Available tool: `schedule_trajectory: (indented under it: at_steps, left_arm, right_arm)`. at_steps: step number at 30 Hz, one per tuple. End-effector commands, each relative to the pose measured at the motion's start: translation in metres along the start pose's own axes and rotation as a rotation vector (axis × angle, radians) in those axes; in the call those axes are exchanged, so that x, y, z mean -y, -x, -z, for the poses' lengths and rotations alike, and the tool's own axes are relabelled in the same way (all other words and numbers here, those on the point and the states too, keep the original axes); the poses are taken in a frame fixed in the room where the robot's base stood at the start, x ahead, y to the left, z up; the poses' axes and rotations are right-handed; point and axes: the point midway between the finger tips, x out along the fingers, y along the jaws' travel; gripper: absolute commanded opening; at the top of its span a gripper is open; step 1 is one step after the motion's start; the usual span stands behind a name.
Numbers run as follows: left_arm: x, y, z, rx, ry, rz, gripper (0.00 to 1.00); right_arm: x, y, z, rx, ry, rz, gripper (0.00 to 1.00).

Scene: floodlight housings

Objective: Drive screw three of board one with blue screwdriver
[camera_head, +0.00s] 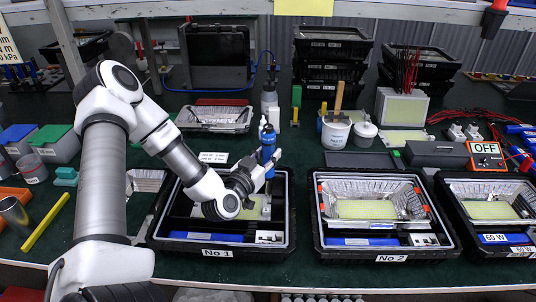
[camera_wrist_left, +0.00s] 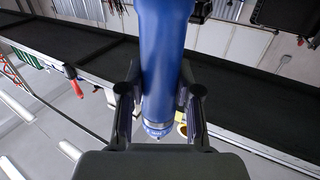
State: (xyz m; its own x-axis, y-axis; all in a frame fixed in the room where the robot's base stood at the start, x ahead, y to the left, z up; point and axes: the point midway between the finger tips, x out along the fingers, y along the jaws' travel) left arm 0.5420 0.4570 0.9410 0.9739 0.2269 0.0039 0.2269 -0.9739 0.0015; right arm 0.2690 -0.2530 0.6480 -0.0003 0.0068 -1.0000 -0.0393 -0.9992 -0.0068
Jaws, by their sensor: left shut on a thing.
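The blue screwdriver (camera_head: 267,143) stands upright over the No 1 housing (camera_head: 288,215) in the head view. My left gripper (camera_head: 262,170) is shut around it, and the arm hides part of that housing. In the left wrist view the blue screwdriver body (camera_wrist_left: 163,60) fills the middle, between the two fingers of the gripper (camera_wrist_left: 160,110). A yellowish board (camera_head: 256,208) shows in part inside housing No 1, behind my wrist. The screwdriver's tip and the screws are hidden or too small to make out. My right gripper is not in view.
Housing No 2 (camera_head: 318,238) stands to the right with a board (camera_head: 366,209), and a third housing (camera_head: 448,222) stands beyond it. A white pot (camera_head: 335,132) and a foil reflector tray (camera_head: 213,118) are behind. A box marked OFF (camera_head: 487,155) is at the right.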

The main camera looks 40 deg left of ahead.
Motion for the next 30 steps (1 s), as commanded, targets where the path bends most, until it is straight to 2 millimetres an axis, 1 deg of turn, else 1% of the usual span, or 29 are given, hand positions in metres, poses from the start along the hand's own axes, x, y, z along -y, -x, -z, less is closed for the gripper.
schedule_trajectory:
  at_steps: [30]
  left_arm:
    - [-0.0001,-0.0002,-0.0098,-0.002,-0.001,0.000,0.00]
  right_arm:
    - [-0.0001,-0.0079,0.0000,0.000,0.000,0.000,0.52]
